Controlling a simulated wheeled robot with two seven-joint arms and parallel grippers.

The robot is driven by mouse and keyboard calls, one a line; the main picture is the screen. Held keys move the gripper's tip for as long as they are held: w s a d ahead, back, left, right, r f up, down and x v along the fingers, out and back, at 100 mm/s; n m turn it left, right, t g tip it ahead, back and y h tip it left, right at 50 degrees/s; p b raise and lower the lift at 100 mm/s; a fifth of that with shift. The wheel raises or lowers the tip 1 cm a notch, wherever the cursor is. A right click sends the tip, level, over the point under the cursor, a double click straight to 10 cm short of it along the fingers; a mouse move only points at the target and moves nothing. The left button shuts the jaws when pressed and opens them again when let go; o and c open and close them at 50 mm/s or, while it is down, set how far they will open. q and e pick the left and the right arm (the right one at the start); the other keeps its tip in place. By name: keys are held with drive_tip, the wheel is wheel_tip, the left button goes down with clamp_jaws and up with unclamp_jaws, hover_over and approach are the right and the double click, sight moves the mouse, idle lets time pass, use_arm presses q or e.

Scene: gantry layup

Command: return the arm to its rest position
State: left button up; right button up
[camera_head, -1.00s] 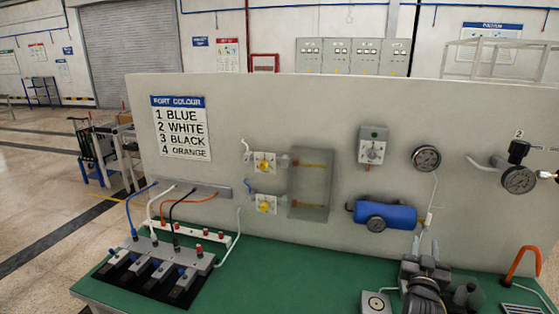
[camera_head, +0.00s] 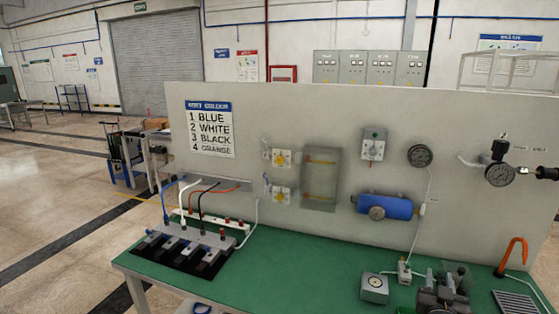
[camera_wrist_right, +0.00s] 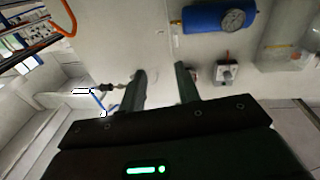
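My right gripper (camera_wrist_right: 162,78) shows in the right wrist view. Its two dark fingers stand apart with nothing between them, and the pale panel is behind the gap. I cannot make it out clearly in the head view. My left gripper is not in view. A grey upright panel (camera_head: 300,230) stands at the back of a green-topped bench (camera_head: 300,265). The panel carries a blue tank (camera_head: 385,206), which also shows in the wrist view (camera_wrist_right: 205,19). A dark pump-like unit (camera_head: 440,292) sits at the bench's front right, cut off by the frame.
A black block with grey levers (camera_head: 190,250) and coloured hoses sits at the bench's left. A small gauge box (camera_head: 374,288) and an orange hook (camera_head: 513,255) stand on the right. The bench middle is clear. Open floor (camera_head: 60,240) lies to the left.

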drive_tip(key=s+a+f+n+g+y, duration=0.4)
drive_tip(key=s+a+f+g+y, duration=0.25)
drive_tip(key=s+a+f, duration=0.7)
drive_tip(key=s+a+f+n+g+y, duration=0.1)
drive_tip(key=s+a+f+g, duration=0.15)
drive_tip(key=s, duration=0.85)
drive_tip(key=s+a+f+n+g+y, duration=0.1)
drive_tip(key=s+f+n+g, duration=0.2)
drive_tip(key=s, duration=0.7)
wheel_tip(320, 180, down, 29)
drive_tip(key=s+m+g+b, duration=0.1)
drive_tip(key=s+g+b, duration=0.1)
drive_tip(key=g, duration=0.1)
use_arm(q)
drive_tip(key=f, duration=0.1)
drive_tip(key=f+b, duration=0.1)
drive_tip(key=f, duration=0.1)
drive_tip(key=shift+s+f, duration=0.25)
use_arm(e)
drive_tip(key=s+d+f, duration=0.2)
drive_tip(key=s+f, duration=1.4)
drive_tip(key=shift+d+f+g, duration=0.25)
drive_tip(key=shift+d+g, duration=0.15)
